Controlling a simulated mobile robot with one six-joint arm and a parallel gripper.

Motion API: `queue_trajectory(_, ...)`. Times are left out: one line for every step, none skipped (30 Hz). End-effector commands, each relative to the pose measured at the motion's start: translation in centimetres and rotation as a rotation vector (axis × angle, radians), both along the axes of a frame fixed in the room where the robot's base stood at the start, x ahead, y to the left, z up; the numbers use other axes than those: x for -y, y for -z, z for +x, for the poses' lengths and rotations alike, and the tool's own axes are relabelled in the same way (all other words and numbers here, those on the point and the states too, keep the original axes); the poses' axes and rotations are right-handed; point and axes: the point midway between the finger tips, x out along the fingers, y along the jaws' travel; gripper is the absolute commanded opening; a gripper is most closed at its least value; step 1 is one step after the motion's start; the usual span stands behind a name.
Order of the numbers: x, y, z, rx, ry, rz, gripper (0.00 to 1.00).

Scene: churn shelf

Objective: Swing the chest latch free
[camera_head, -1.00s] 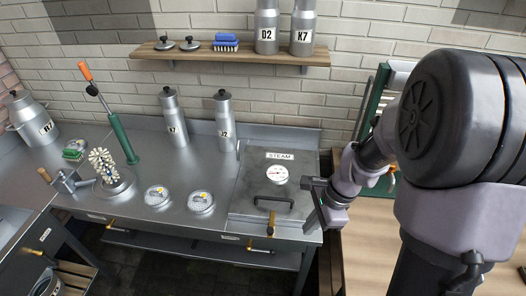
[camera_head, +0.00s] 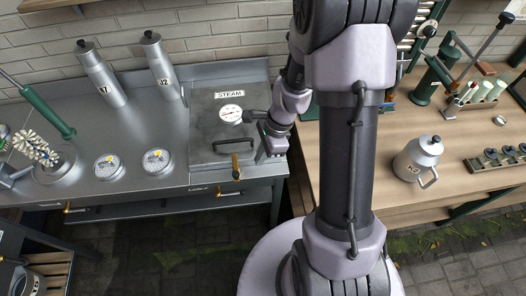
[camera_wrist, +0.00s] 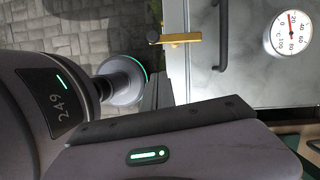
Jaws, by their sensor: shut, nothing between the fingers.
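The steam chest (camera_head: 205,128) is a grey box set in the counter, its lid shut, with a "STEAM" label, a round gauge (camera_head: 231,114) and a black bar handle (camera_head: 222,142). The brass latch (camera_head: 235,162) with a dark knob sits at the middle of the chest's front edge. In the wrist view the latch (camera_wrist: 182,38) lies across the lid edge, near the handle (camera_wrist: 222,40). My gripper (camera_head: 266,152) is shut and empty, to the right of the latch and apart from it, near the chest's front right corner. Its fingertips are hard to make out.
Two dial gauges (camera_head: 109,167) lie on the counter left of the chest, with metal canisters (camera_head: 100,75) behind. A wooden bench (camera_head: 350,160) with a metal jug (camera_head: 417,158) stands to the right. The floor in front of the counter looks clear.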

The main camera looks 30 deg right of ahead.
Motion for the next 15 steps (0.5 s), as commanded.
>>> queue_trajectory(-0.4, 1.5, 0.0, -0.004, -0.001, 0.002, 0.0)
queue_trajectory(-0.6, 2.1, 0.0, -0.003, -0.002, 0.0, 0.0)
queue_trajectory(-0.8, 2.9, 0.0, -0.003, -0.001, 0.0, 0.0)
queue_trajectory(-1.0, 3.5, 0.1, -0.003, -0.002, 0.0, 0.0)
queue_trajectory(-1.5, 3.5, 0.2, -0.001, -0.003, 0.0, 0.0)
queue_trajectory(-2.3, 3.4, 0.3, 0.001, -0.006, -0.001, 0.0)
queue_trajectory(-2.8, 3.4, 0.4, 0.0, -0.005, -0.001, 0.0)
queue_trajectory(-3.2, 3.4, 0.5, 0.0, -0.003, 0.0, 0.0)
queue_trajectory(-3.7, 3.5, 0.6, 0.0, -0.004, 0.0, 0.0)
queue_trajectory(-4.0, 3.5, 0.6, 0.0, -0.004, 0.0, 0.0)
queue_trajectory(-4.2, 3.5, 0.7, 0.0, -0.003, 0.0, 0.0)
queue_trajectory(-4.5, 3.6, 0.7, 0.0, -0.003, 0.0, 0.0)
queue_trajectory(-4.6, 3.6, 0.7, 0.001, -0.002, 0.0, 0.0)
queue_trajectory(-4.7, 3.6, 0.7, 0.0, -0.001, 0.0, 0.0)
queue_trajectory(-4.8, 3.6, 0.8, 0.0, -0.001, 0.0, 0.0)
